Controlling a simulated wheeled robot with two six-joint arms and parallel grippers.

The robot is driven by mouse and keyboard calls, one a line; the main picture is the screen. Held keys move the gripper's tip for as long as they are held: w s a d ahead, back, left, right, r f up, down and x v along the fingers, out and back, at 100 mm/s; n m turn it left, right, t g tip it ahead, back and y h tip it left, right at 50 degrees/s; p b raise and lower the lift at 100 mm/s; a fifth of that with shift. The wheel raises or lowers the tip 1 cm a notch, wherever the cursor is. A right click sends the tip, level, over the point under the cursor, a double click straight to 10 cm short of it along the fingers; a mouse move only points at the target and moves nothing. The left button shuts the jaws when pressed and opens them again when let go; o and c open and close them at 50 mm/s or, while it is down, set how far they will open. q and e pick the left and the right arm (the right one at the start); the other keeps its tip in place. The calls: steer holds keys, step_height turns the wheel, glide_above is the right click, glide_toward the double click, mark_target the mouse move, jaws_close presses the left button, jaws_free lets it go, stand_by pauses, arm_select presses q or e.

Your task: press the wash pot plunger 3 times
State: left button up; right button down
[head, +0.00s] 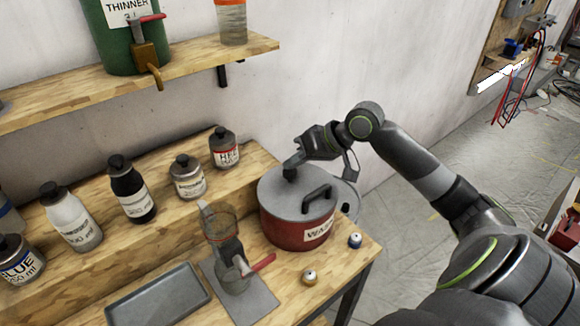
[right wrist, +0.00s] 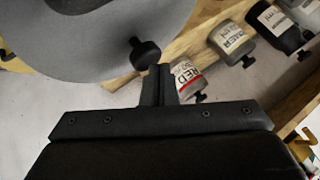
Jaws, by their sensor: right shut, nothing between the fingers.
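The wash pot (head: 285,230) is red with a grey lid and a partly hidden label, and stands at the right end of the bench. Its plunger, a black knob (head: 290,174), stands up from the far left part of the lid. A black handle sits nearer on the lid. My right gripper (head: 294,162) is shut and empty, with its fingertips close by the plunger. In the right wrist view the plunger (right wrist: 146,53) shows just past the shut fingertips (right wrist: 160,70); I cannot tell whether they touch. My left gripper is not in view.
Several labelled bottles (head: 190,178) stand on a raised step at the left. A clear container with a red-handled tool (head: 233,260) stands left of the pot, beside a grey tray (head: 160,300). Two small caps (head: 355,240) lie in front. A shelf (head: 200,70) hangs above.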

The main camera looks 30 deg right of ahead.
mark_target(295, 171)
steer(key=shift+f, duration=0.5)
stand_by(0.4)
steer(key=shift+r, duration=0.1)
steer(key=shift+r+p, duration=1.55)
steer(key=shift+p, duration=0.45)
step_height(295, 171, up, 5)
steer(key=p, duration=0.5)
stand_by(1.6)
